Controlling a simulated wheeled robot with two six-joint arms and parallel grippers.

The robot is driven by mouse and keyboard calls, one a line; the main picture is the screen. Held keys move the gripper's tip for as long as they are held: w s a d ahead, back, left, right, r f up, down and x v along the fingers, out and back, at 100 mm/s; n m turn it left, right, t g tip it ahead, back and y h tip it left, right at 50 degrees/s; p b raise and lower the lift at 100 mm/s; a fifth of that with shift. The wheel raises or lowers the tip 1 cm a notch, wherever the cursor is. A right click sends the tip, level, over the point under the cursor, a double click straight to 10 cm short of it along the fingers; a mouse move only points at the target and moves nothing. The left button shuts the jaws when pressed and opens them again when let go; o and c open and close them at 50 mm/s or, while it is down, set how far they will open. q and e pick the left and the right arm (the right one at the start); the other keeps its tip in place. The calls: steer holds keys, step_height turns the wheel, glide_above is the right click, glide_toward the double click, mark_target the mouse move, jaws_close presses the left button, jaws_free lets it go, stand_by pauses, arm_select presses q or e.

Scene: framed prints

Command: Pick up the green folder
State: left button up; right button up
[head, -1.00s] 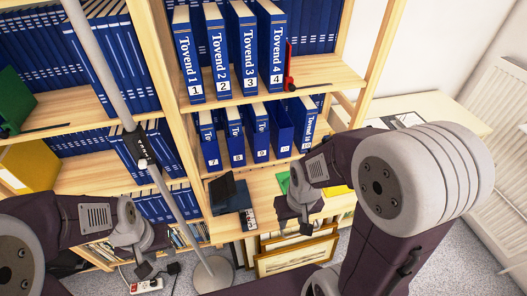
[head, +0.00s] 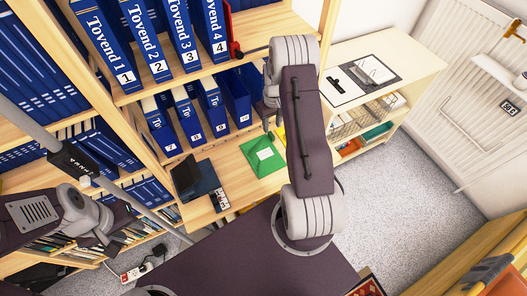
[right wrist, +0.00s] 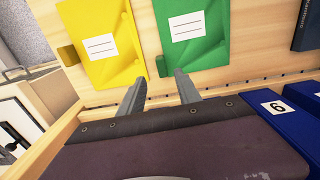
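The green folder (head: 262,156), with a white label, lies flat on the wooden shelf in front of the blue binders. In the right wrist view the green folder (right wrist: 192,55) is just beyond my right gripper's fingers. My right gripper (right wrist: 160,76) is open and empty, its two fingers apart and pointing toward the folder's near edge. In the head view the right gripper (head: 268,122) is partly hidden by its arm, close to the folder. My left gripper (head: 108,248) is at the lower left, far from the folder; its fingers are unclear.
A yellow folder (right wrist: 103,45) lies beside the green one. A slanted pole (head: 120,190) crosses the left side. A low shelf (head: 405,60) stands at right; the floor (head: 400,180) there is clear.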

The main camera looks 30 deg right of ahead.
mark_target(271, 133)
steer(key=shift+f, duration=0.4)
steer(key=f, duration=0.4)
steer(key=shift+w+a+f+p, duration=0.1)
steer(key=shift+a+f+p, duration=0.1)
steer(key=shift+f+p, duration=0.15)
steer(key=shift+r, duration=0.15)
jaws_close()
